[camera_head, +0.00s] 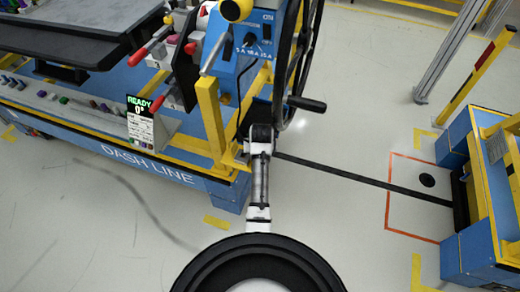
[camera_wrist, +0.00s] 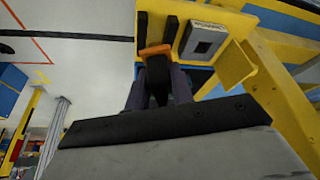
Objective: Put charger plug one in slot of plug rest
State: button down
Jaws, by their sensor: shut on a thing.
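In the wrist view, my gripper (camera_wrist: 157,92) is shut on a dark plug with an orange end (camera_wrist: 155,51), which looks like charger plug one. A yellow fixture (camera_wrist: 232,68), probably the plug rest, lies just beyond the fingers. It carries black slot-like strips (camera_wrist: 170,28) and a grey block with a dark opening (camera_wrist: 204,39). The orange end overlaps the fixture's near edge in the picture; I cannot tell whether it touches or is inserted. In the head view, my gripper (camera_head: 259,136) is beside the yellow frame, and the plug cannot be made out there.
A black handwheel (camera_head: 287,65) with a side handle (camera_head: 307,104) stands close to my gripper. A blue panel (camera_head: 256,45) and yellow posts (camera_head: 209,108) stand to its left.

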jog(key=shift+f, duration=0.1)
jog(key=shift+f, duration=0.55)
jog(key=c, duration=1.2)
grip_release()
